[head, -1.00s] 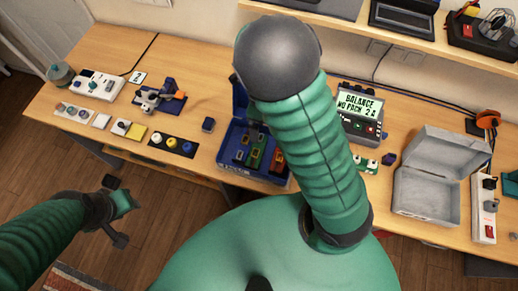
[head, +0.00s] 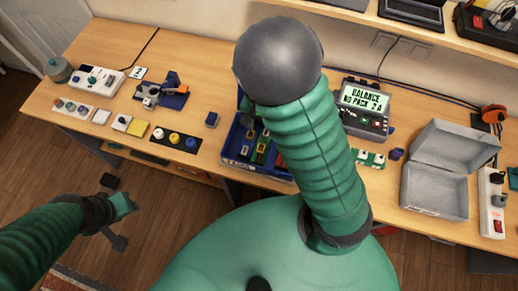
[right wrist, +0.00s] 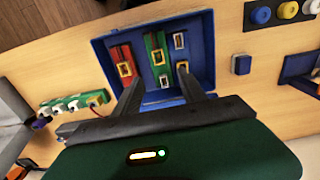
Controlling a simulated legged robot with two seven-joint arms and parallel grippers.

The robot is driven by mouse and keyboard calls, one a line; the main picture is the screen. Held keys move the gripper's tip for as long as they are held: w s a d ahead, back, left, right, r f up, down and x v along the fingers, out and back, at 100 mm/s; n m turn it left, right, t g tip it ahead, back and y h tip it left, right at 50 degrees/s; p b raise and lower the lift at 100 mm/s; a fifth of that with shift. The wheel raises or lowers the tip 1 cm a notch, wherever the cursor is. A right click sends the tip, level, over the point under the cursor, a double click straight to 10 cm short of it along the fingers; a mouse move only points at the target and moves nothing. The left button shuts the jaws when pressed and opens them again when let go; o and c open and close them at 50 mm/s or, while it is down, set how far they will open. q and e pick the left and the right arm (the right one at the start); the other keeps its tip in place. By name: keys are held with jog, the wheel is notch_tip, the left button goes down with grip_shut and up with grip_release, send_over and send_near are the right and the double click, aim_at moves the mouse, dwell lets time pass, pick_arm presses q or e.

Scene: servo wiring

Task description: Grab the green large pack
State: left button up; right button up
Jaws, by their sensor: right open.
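A green pack (right wrist: 155,50) with a yellow-rimmed socket lies in an open blue case, between red packs (right wrist: 121,58) and blue packs (right wrist: 180,42). The blue case (right wrist: 97,60) also shows in the head view (head: 236,166), partly hidden behind my right arm. My right gripper (right wrist: 160,80) is open and empty in the right wrist view. Its two dark fingers reach over the case's edge, either side of the green pack's line; contact cannot be told. In the head view my right arm hides it. My left gripper (head: 118,207) hangs in front of the table at left, its jaws unclear.
A balance tester (head: 365,105) reading "NO PACK" stands behind a small green board (head: 368,158). An open grey box (head: 435,195) and a white power strip (head: 493,200) are at right. A dark button plate (head: 175,140) and other small parts lie left of the case.

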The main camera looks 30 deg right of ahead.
send_over(262, 146)
jog(key=d, duration=0.1)
notch_tip(262, 146, down, 7)
jog(key=shift+s+d+f+b, duration=0.1)
jog(key=shift+f+b, duration=0.1)
jog(key=shift+b, duration=0.2)
jog(key=shift+a+f, duration=0.2)
jog(key=shift+f, duration=0.15)
jog(key=f, duration=0.1)
jog(key=a+f, duration=0.1)
jog(key=f, duration=0.1)
jog(key=shift+a+f, duration=0.25)
jog(key=shift+f, duration=0.15)
jog(key=shift+w+f, duration=0.15)
jog(key=shift+w, duration=0.05)
jog(key=shift+o, duration=0.2)
jog(key=shift+d, duration=0.25)
jog(key=shift+s+d, duration=0.1)
jog(key=shift+d, duration=0.2)
jog(key=c, duration=1)
grip_shut()
pick_arm(q)
jog(key=shift+d+f, duration=0.35)
jog(key=shift+d, duration=0.2)
pick_arm(e)
jog(key=shift+a, duration=0.3)
